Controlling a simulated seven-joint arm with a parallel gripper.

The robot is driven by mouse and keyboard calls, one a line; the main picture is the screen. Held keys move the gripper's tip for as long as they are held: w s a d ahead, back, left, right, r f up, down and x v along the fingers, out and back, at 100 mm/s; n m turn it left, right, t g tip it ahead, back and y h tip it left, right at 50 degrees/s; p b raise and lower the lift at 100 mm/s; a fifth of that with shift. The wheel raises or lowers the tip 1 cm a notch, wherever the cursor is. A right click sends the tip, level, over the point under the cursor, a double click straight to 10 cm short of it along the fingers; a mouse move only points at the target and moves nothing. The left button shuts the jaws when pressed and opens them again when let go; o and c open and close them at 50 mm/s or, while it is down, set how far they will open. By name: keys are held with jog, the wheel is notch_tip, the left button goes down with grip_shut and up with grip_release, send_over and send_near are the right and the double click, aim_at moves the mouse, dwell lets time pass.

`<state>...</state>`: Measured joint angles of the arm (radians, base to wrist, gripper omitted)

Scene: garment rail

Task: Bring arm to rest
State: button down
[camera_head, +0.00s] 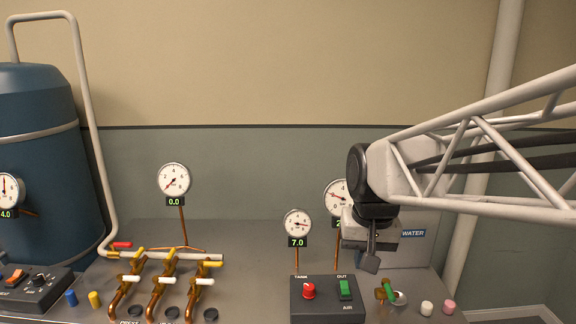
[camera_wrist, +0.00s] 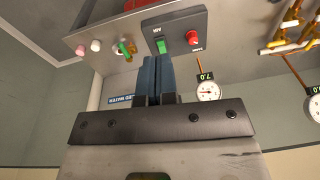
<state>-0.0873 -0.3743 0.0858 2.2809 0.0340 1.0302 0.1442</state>
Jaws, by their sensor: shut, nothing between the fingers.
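My gripper (camera_head: 371,262) hangs at the end of the white truss arm, pointing down, in front of the wall at the right of the head view. It is above and behind the control box, and partly covers a gauge. In the wrist view my gripper's dark fingers (camera_wrist: 157,75) lie together, with nothing between them. The control box (camera_head: 327,306) has a red knob (camera_head: 309,291) and a green switch (camera_head: 345,289). The fingertips look apart from the box, though depth is hard to judge.
Brass valves (camera_head: 160,285) with yellow and white handles stand at left. A gauge reading 7.0 (camera_head: 298,223) stands left of my gripper. A green-handled valve (camera_head: 388,291) and small caps (camera_head: 427,308) sit at right. A blue tank (camera_head: 40,160) is far left. The upper wall area is clear.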

jog(key=s+d+f, duration=0.2)
jog(key=s, duration=0.5)
jog(key=s+d+f+t, duration=0.1)
jog(key=s+d+f, duration=0.1)
jog(key=s, duration=0.5)
jog(key=shift+d+f+n+h, duration=0.3)
jog(key=shift+d+f, duration=0.05)
jog(key=shift+f, duration=0.2)
